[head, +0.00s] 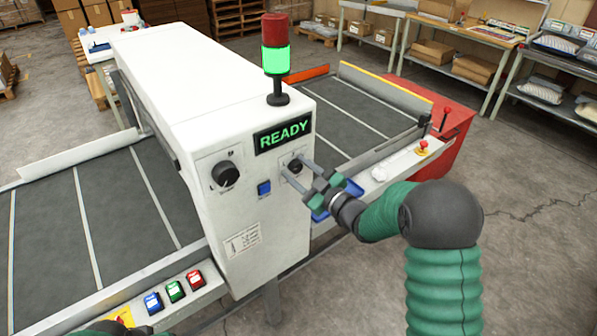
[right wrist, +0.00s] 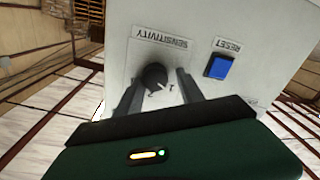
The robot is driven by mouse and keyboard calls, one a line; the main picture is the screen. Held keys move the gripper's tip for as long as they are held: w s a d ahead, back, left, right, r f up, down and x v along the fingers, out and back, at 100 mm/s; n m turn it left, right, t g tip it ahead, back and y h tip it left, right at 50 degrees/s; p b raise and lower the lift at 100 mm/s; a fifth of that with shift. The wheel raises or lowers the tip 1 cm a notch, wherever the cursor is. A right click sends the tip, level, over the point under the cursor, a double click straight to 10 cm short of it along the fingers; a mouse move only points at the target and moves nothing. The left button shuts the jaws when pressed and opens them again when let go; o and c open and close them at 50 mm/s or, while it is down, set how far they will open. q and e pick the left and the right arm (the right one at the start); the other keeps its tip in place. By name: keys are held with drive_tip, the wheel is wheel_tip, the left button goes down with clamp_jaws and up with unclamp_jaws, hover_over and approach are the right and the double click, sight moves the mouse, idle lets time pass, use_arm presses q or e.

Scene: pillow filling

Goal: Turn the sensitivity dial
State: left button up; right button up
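In the head view the dial (head: 295,165) sits just below the green READY display (head: 284,133). My right gripper (head: 297,170) reaches the panel from the right. In the right wrist view its fingers (right wrist: 160,84) stand on either side of the dial, with a gap visible at the right finger. Contact at the left finger is unclear. My left gripper is out of view; only a bit of green arm shows at the bottom left.
A blue reset button (head: 264,188) lies left of the dial, and a larger black knob (head: 225,174) farther left. A light tower (head: 276,58) glows green on top. Conveyor belts (head: 95,215) extend on both sides. Blue, green and red buttons (head: 174,290) sit at lower left.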

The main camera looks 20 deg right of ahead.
drive_tip(key=shift+w+d+f, duration=0.1)
drive_tip(key=shift+d+f, duration=0.35)
drive_tip(key=shift+d, duration=0.05)
drive_tip(key=c, duration=0.5)
drive_tip(key=shift+d, duration=0.2)
clamp_jaws()
drive_tip(key=o, duration=0.7)
unclamp_jaws()
drive_tip(key=shift+a, duration=0.1)
drive_tip(key=shift+o, duration=1.3)
drive_tip(key=shift+a+r, duration=0.1)
drive_tip(key=shift+a, duration=0.1)
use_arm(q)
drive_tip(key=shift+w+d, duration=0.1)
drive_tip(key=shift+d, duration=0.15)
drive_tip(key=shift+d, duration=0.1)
use_arm(e)
drive_tip(key=shift+d, duration=0.1)
drive_tip(key=shift+s+d, duration=0.15)
drive_tip(key=shift+s, duration=0.05)
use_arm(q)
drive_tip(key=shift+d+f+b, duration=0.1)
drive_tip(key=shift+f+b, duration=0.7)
use_arm(e)
drive_tip(key=v, duration=1.6)
drive_tip(key=shift+s, duration=0.3)
